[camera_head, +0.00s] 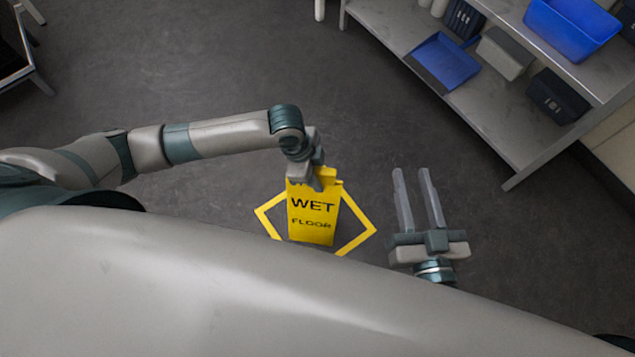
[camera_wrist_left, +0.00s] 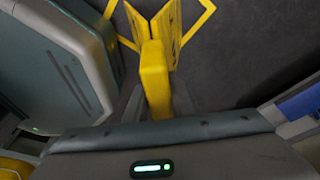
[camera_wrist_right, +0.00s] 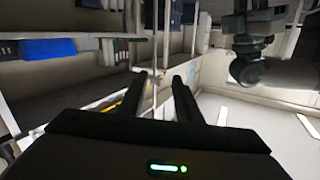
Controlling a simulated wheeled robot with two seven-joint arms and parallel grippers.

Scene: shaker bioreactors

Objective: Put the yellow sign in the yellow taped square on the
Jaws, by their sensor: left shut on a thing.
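The yellow sign (camera_head: 312,213), lettered "WET FLOOR", stands upright inside the outline of the yellow taped square (camera_head: 357,241) on the dark floor. My left gripper (camera_head: 314,177) is shut on the sign's top edge. In the left wrist view the sign's top (camera_wrist_left: 155,75) sits between the fingers, with its panels spreading below and some yellow tape (camera_wrist_left: 207,12) beyond. Whether its base touches the floor is hard to tell. The near part of the square is hidden by my body. My right gripper (camera_head: 414,178) is open and empty, to the right of the square.
A metal-framed piece (camera_head: 20,50) stands at the upper left. The floor between is clear.

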